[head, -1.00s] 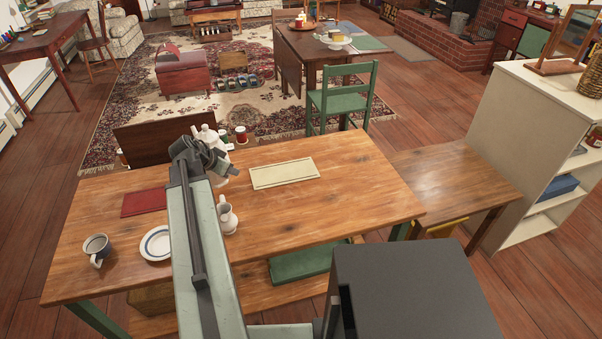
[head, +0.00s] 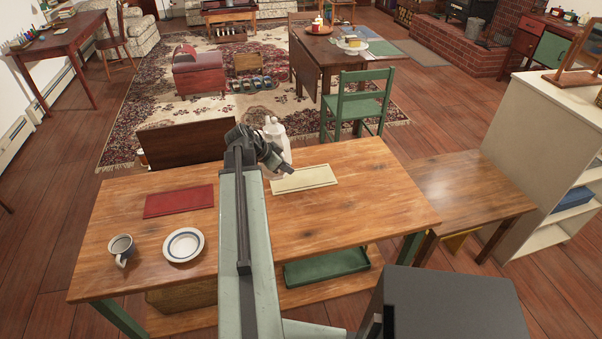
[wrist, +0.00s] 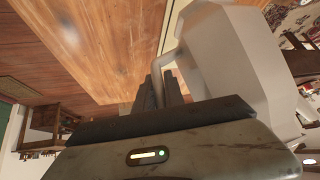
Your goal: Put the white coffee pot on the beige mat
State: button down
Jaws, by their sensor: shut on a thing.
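The white coffee pot (head: 275,133) is in my gripper (head: 275,163), at the far edge of the wooden table in the head view. In the wrist view, the pot (wrist: 235,60) fills the upper right, and my gripper's dark fingers (wrist: 163,88) are shut on its handle. The beige mat (head: 305,179) lies flat on the table, just right of the gripper and the pot. My gripper hides the pot's lower part, and I cannot tell how high its base is above the table or whether it overlaps the mat's left end.
A red mat (head: 179,201), a white plate with a blue ring (head: 183,245) and a grey mug (head: 121,247) are on the table's left part. The table's right part (head: 380,205) is clear. A green chair (head: 357,105) stands behind. A lower side table (head: 470,190) adjoins the right.

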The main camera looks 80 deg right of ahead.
jog(key=shift+m+g+y, duration=0.3)
jog(key=shift+m, duration=0.3)
jog(key=f+b, duration=0.3)
jog(key=s+f+b, duration=0.1)
jog(key=f+b, duration=0.1)
jog(key=b, duration=0.1)
jog(key=f+b, duration=0.3)
jog(key=shift+s+a+f+b, duration=0.1)
jog(key=shift+s+f+b, duration=0.1)
jog(key=shift+f+b, duration=0.2)
jog(key=shift+a+r, duration=0.1)
jog(key=shift+r, duration=0.15)
jog(key=c, duration=1.4)
grip_release()
jog(key=p+v, duration=0.9)
jog(key=v, duration=0.3)
jog(key=shift+p, duration=0.3)
